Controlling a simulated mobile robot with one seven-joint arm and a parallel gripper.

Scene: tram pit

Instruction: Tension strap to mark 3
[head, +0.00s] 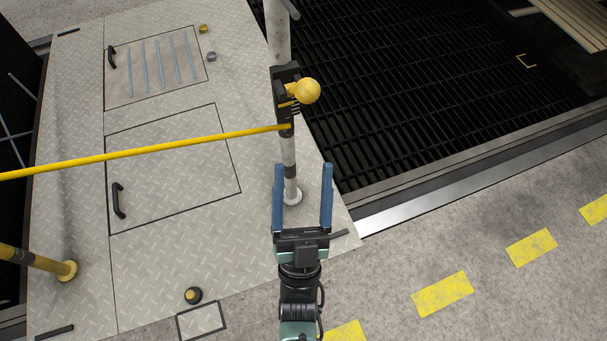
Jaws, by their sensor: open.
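A yellow strap (150,150) runs taut-looking from the left edge to a black tensioner (285,88) on an upright post (289,155). A yellow ball knob (307,91) sticks out to the right of the tensioner. The tensioner has small light lines on its side, too small to read; I cannot make out mark 3.
A dark grated pit (430,90) lies to the right, with a metal edge (400,212). A checker-plate deck (180,255) with hatches and black handles lies left. A yellow post (35,260) stands lower left. Yellow dashes (443,295) mark the concrete floor at lower right.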

